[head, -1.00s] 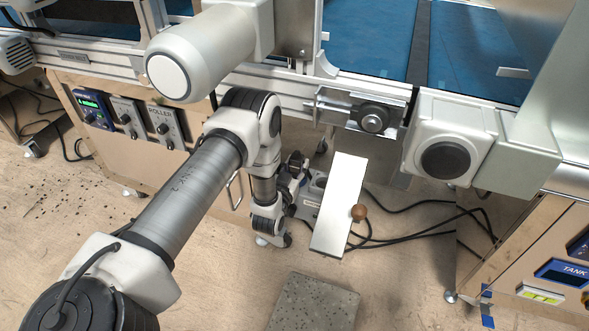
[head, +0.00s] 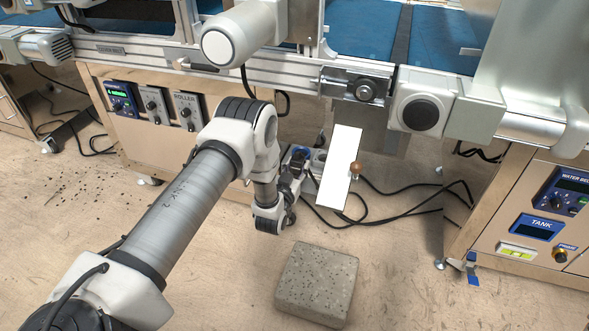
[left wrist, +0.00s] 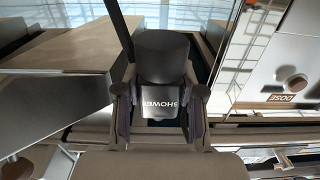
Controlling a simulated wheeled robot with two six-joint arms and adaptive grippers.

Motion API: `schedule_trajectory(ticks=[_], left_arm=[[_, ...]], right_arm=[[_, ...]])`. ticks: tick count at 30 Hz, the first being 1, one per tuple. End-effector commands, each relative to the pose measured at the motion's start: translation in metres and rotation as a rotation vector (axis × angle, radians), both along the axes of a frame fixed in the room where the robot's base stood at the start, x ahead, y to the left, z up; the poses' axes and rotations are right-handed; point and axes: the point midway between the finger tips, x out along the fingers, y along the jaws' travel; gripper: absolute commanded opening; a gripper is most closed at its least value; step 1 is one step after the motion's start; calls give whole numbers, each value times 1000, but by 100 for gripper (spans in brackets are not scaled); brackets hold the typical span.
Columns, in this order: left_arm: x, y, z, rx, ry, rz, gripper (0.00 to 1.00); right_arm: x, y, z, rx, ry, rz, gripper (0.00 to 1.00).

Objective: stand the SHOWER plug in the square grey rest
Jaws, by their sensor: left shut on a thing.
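My left gripper (left wrist: 160,108) is shut on the SHOWER plug (left wrist: 162,68), a black rounded body with a pale SHOWER label that reads upside down in the left wrist view. A dark cable runs up from the plug. In the head view the left gripper (head: 293,175) is small and dark, beside a white panel, and the plug in it is hard to make out. A square grey speckled block (head: 318,283) lies on the floor in front of it; I cannot tell whether this is the rest. My right gripper is not in view.
Black cables (head: 410,205) cross the floor behind. Floor around the block is clear.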

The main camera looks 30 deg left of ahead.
Motion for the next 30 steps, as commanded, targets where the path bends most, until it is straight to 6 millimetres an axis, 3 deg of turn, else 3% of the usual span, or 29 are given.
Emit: schedule_trajectory(ticks=[8, 30], left_arm=[[14, 3, -3, 1, -3, -1, 0], [78, 20, -15, 1, -4, -1, 0]], right_arm=[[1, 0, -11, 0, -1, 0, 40], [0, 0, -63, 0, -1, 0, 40]])
